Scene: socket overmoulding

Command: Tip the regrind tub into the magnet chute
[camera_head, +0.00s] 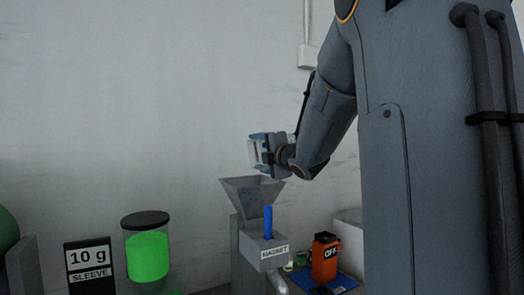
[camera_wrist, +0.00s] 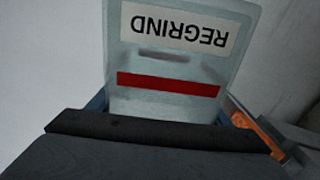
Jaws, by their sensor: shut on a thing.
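The regrind tub (camera_head: 254,153) is small and pale in the head view, just above the funnel mouth of the magnet chute (camera_head: 252,191) and apart from it. In the wrist view the tub (camera_wrist: 165,62) fills the upper middle, with a red stripe and a REGRIND label that reads upside down. My gripper (camera_head: 268,148) is shut on the tub; its dark edge hides the tub's near end. The chute is a grey metal funnel on a grey body with a MAGNET label and an upright blue bar. The tub's contents and exact tilt cannot be told.
Left of the chute stand a clear jar of green material (camera_head: 148,246) with a dark lid and a black 10 g SLEEVE sign (camera_head: 89,268). To its right are an orange box marked OFF (camera_head: 325,258) and a white bin (camera_head: 349,237). A plain wall (camera_head: 150,100) lies behind.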

